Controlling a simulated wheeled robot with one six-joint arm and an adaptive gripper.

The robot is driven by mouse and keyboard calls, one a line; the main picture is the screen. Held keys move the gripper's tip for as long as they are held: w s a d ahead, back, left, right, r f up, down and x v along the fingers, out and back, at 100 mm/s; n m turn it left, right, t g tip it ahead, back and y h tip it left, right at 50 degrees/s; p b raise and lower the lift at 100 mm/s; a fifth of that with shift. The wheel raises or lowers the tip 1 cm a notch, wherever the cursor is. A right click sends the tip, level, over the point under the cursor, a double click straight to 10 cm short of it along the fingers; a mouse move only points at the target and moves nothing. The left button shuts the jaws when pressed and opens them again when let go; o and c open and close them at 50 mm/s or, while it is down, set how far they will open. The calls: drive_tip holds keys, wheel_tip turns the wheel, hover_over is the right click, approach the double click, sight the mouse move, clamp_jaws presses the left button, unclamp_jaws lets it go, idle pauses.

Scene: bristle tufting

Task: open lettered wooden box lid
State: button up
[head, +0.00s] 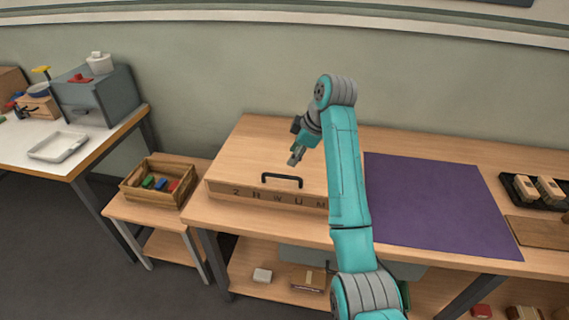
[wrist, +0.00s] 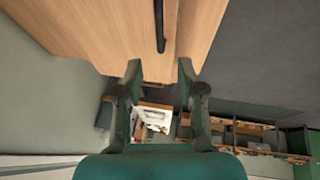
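The lettered wooden box (head: 225,188) sits on the left part of the wooden bench, with dark letters along its front. Its lid (head: 245,160) looks shut and has a black bar handle (head: 282,178) near the front edge. My gripper (head: 293,158) is above the lid, slightly behind the handle in the head view. In the wrist view the fingers (wrist: 160,75) are apart with nothing between them. The handle (wrist: 160,25) shows beyond the fingertips, on the wooden lid (wrist: 110,30). My arm hides the right end of the box in the head view.
A purple mat (head: 435,205) lies right of my arm, with brushes in a black tray (head: 512,190) beyond it. A crate of coloured blocks (head: 131,190) stands on a low stool at left. A white table (head: 30,135) holds a grey machine (head: 105,95). The wall is behind the bench.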

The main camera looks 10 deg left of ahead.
sight(280, 175)
drive_tip(key=x, duration=1)
drive_tip(key=shift+w+a+f, duration=0.1)
drive_tip(key=shift+a+f, duration=0.05)
drive_tip(key=shift+f, duration=0.15)
clamp_jaws()
